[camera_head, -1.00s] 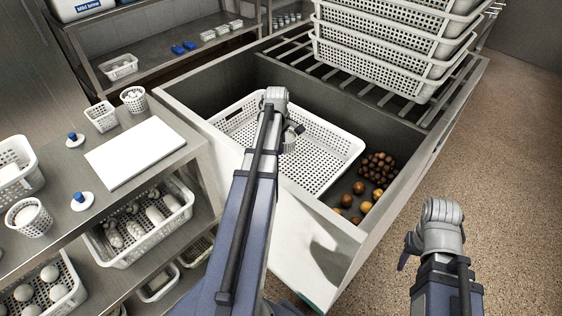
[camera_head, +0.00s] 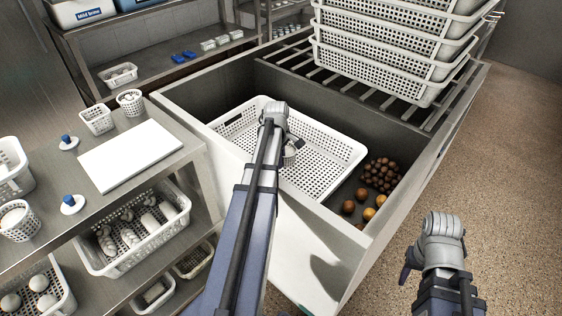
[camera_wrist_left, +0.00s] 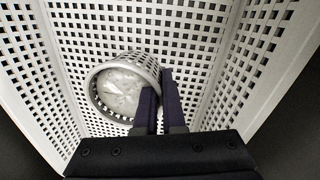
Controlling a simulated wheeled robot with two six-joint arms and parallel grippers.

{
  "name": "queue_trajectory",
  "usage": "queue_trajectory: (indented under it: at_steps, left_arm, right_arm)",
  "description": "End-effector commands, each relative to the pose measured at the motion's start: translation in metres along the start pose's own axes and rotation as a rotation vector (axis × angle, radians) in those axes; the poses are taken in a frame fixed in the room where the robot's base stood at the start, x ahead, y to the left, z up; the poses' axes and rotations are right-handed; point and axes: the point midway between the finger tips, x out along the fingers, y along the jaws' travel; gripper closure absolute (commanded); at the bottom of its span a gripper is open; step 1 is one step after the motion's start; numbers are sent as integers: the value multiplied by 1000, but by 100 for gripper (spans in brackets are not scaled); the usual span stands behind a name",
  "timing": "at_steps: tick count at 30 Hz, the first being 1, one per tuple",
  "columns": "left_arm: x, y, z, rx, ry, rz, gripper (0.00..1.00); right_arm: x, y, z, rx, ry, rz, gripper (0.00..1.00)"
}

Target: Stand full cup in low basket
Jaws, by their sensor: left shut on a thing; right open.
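The low basket (camera_head: 335,145) is a white perforated basket inside the grey bin, left of the brown balls. My left gripper (camera_wrist_left: 162,98) is shut on the rim wall of a full cup (camera_wrist_left: 151,62), one finger inside and one outside. The cup is round, perforated and grey-white, with pale contents. In the left wrist view its mouth faces the camera and the basket's perforated walls (camera_wrist_left: 250,75) surround it. I cannot tell whether its base touches the floor. In the head view my left arm mostly hides the cup. My right gripper (camera_head: 405,272) is open and empty, outside the bin.
Brown balls (camera_head: 381,174) lie in the bin right of the basket. Stacked white baskets (camera_head: 385,67) stand on the rack behind. At left, a metal shelf unit holds a white board (camera_head: 130,155), small cups (camera_head: 96,121) and a filled basket (camera_head: 130,258).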

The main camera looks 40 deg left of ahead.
Motion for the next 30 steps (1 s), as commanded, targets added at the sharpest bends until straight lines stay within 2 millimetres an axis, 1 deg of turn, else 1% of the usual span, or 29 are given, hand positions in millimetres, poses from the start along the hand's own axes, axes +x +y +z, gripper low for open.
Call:
queue_trajectory:
  at_steps: [1, 7, 11, 12, 18, 20, 30]
  left_arm:
    - [3, 0, 0, 0, 0, 0, 100]
    - [9, -1, 0, 0, 0, 0, 100]
    - [9, -1, 0, 0, 0, 0, 100]
    - [9, -1, 0, 0, 0, 0, 91]
    - [9, -1, 0, 0, 0, 0, 69]
    - [9, -1, 0, 0, 0, 0, 63]
    - [6, -1, 0, 0, 0, 0, 63]
  right_arm:
    - [3, 0, 0, 0, 0, 0, 50]
    - [9, -1, 0, 0, 0, 0, 50]
    - [9, -1, 0, 0, 0, 0, 50]
    - [9, -1, 0, 0, 0, 0, 50]
    - [9, -1, 0, 0, 0, 0, 50]
    - [9, -1, 0, 0, 0, 0, 50]
    - [6, -1, 0, 0, 0, 0, 50]
